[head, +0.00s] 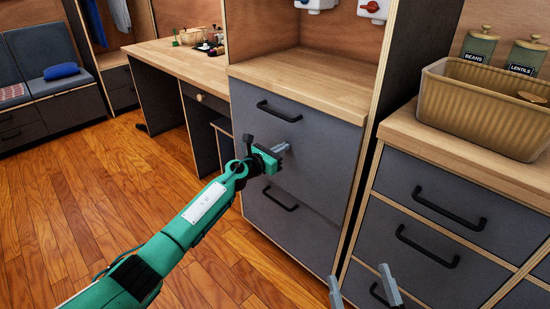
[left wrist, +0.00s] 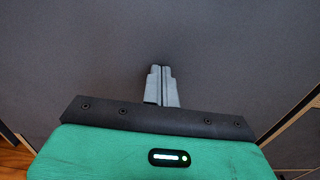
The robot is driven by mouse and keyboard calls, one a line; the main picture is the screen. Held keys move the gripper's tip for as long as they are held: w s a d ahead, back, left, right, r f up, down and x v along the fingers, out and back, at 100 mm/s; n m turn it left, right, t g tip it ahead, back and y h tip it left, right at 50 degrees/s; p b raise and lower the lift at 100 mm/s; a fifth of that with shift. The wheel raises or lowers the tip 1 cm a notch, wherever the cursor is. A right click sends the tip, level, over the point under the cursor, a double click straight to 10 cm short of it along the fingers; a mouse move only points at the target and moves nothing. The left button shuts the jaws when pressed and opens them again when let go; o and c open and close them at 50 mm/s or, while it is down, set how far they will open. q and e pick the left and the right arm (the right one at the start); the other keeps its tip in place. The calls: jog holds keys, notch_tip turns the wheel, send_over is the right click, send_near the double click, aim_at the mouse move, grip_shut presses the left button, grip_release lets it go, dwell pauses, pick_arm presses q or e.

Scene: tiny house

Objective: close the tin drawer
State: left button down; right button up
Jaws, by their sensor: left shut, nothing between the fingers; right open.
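A dark grey cabinet in the middle of the head view has an upper drawer (head: 325,150) with a black bar handle (head: 279,111) and a lower drawer (head: 290,235) with its own handle (head: 280,198). No tins or label show which is the tin drawer. The upper front appears nearly flush; any small gap is hard to judge. My left gripper (head: 283,148) is shut and empty, its tips at the upper front, below the handle. In the left wrist view its fingers (left wrist: 162,70) point at a plain grey panel (left wrist: 225,60); contact is unclear. My right gripper (head: 362,288) is open, low in front.
A wooden counter (head: 330,95) tops the cabinet. On the right, another drawer unit (head: 440,180) carries a ribbed tan basket (head: 480,115) and jars labelled beans (head: 478,48) and lentils (head: 524,58). A desk (head: 175,58) stands behind on the left. The wooden floor (head: 110,200) at left is clear.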

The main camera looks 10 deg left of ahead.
pick_arm(q)
jog(key=shift+w+d+r+b, duration=0.35)
jog(key=shift+w, duration=0.2)
pick_arm(e)
jog(key=r+t, duration=0.1)
jog(key=s+d+r+t, duration=0.1)
jog(key=r, duration=0.1)
jog(key=r+t, duration=0.1)
jog(key=shift+s+d+r+y, duration=0.15)
jog(key=shift+r+y, duration=0.15)
jog(key=shift+r, duration=0.1)
